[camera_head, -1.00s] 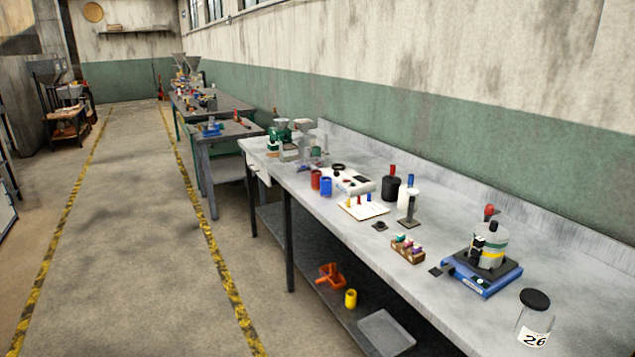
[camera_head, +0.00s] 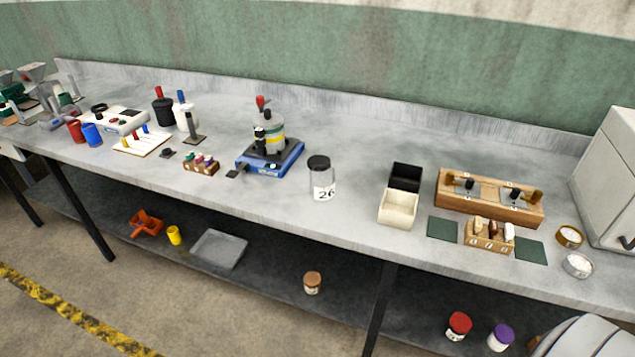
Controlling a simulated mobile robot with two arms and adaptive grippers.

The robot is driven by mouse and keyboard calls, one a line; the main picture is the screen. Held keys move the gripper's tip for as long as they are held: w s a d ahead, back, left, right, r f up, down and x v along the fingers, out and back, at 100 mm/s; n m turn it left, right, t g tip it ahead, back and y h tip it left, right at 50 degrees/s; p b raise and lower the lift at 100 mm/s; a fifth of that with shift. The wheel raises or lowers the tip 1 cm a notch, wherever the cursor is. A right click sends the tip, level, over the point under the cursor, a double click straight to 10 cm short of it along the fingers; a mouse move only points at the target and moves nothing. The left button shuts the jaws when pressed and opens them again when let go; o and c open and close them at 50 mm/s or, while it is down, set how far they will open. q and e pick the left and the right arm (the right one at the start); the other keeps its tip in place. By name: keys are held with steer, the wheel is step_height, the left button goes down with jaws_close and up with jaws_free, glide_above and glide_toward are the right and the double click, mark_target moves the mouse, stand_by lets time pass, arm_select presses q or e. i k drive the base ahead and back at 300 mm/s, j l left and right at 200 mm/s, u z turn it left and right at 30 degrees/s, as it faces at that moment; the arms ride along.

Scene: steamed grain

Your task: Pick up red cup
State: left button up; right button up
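A red cup (camera_head: 75,131) stands upright on the grey workbench (camera_head: 250,205) toward its left end. A blue cup (camera_head: 92,135) of similar size stands just to its right, very close to it. Neither of my grippers shows in the head view, and nothing is seen holding the red cup.
A white device (camera_head: 119,120) stands behind the cups, with a pegged board (camera_head: 141,142) to their right. A blue scale (camera_head: 270,157), a jar marked 26 (camera_head: 322,182) and wooden racks (camera_head: 489,196) stand farther right. The lower shelf holds a yellow cup (camera_head: 174,235) and an orange item (camera_head: 147,223).

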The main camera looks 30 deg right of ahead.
mark_target(73, 126)
steer(key=i+j, duration=0.3)
steer(key=i, duration=0.25)
steer(key=i+j+z, duration=0.15)
steer(key=i+j, duration=0.15)
steer(key=i, duration=0.25)
steer(key=i+j, duration=0.35)
steer(key=i, duration=0.15)
steer(key=z, duration=0.05)
